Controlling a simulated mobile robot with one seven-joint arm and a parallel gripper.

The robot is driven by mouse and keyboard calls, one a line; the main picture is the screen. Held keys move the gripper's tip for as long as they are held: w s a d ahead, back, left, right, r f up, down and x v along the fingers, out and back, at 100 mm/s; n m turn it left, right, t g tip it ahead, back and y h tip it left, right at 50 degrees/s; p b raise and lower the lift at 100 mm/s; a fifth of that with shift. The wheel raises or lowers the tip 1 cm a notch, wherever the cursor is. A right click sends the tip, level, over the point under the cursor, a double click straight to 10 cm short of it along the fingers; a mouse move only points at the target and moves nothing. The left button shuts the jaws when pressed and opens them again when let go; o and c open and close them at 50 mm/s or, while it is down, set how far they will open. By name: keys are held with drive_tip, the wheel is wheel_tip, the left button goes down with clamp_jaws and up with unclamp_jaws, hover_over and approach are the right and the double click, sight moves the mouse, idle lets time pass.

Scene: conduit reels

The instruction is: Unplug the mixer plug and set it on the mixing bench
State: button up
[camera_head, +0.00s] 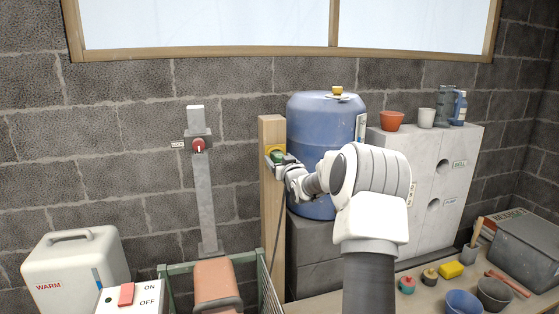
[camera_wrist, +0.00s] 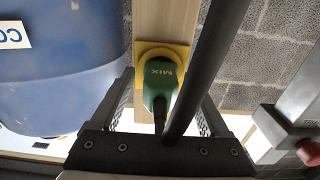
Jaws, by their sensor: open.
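The green mixer plug (camera_wrist: 161,84), marked MIX, sits in a yellow socket (camera_wrist: 178,52) on a wooden post (camera_head: 271,215). In the head view the plug (camera_head: 277,156) is partly hidden by my gripper (camera_head: 278,160). In the wrist view my gripper (camera_wrist: 168,95) is open, with one finger on each side of the plug and visible gaps between. A dark cord runs from the plug and crosses close to the wrist camera. In the head view it hangs down beside the post. The mixing bench (camera_head: 425,299) appears to be the surface at the lower right.
A blue tank (camera_head: 318,115) stands just right of the post, behind my arm. A lever with a red knob (camera_head: 198,146) is on the wall to the left.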

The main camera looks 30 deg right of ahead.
idle(0.4)
clamp_jaws()
idle(0.4)
drive_tip(key=shift+s+f+b, duration=0.1)
drive_tip(key=shift+s+b, duration=0.05)
drive_tip(key=shift+b, duration=0.25)
drive_tip(key=shift+b+v, duration=1.4)
drive_tip(key=shift+v, duration=1.45)
